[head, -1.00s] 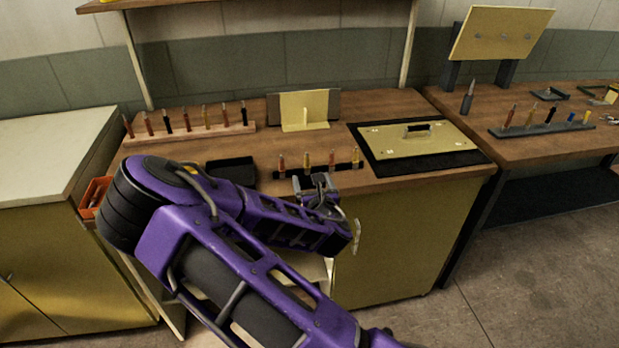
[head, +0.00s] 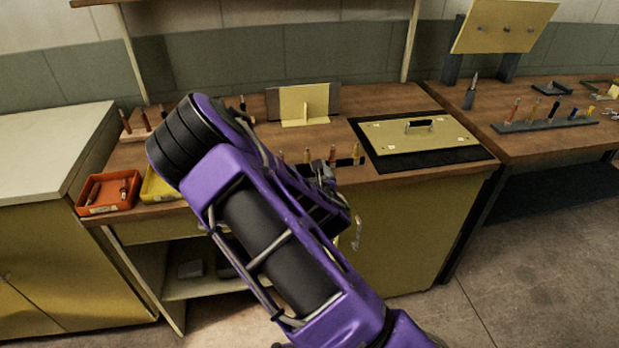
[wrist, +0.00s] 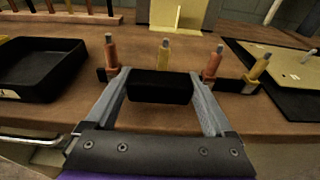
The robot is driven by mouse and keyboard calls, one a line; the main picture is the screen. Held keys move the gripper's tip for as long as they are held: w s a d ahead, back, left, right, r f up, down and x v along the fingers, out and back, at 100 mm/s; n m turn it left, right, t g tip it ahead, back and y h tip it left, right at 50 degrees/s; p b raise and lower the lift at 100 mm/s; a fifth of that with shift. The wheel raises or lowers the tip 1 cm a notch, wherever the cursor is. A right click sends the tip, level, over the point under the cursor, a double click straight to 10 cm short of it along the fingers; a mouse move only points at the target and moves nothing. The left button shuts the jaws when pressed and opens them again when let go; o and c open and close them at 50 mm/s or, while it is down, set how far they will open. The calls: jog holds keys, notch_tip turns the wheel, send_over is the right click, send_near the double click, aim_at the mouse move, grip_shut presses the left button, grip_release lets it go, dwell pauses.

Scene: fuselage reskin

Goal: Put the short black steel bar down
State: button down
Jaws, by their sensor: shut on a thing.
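The short black steel bar (wrist: 160,88) is between the two grey fingers of my gripper (wrist: 161,80) in the wrist view. My gripper is shut on it. The bar is held over the front edge of the wooden bench (wrist: 262,128), just in front of a black rack with copper and yellow pins (wrist: 212,64). I cannot tell whether it touches the bench or the rack. In the head view my gripper (head: 325,172) is at the bench's front edge, partly hidden by my purple arm. The bar cannot be made out there.
A black tray (wrist: 42,68) lies left of the gripper in the wrist view. A yellow panel with a handle (head: 420,135) lies on a black mat to the right. An orange bin (head: 108,192) and a yellow bin (head: 158,187) stand at the left. Clear wood lies behind the rack.

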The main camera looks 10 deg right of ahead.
jog(key=shift+f, duration=1.25)
jog(key=shift+f+b, duration=0.2)
jog(key=shift+b, duration=0.1)
grip_release()
jog(key=shift+r, duration=0.2)
jog(key=s+r, duration=0.2)
jog(key=s, duration=0.9)
jog(key=shift+s+a+r, duration=0.2)
jog(key=shift+s, duration=0.1)
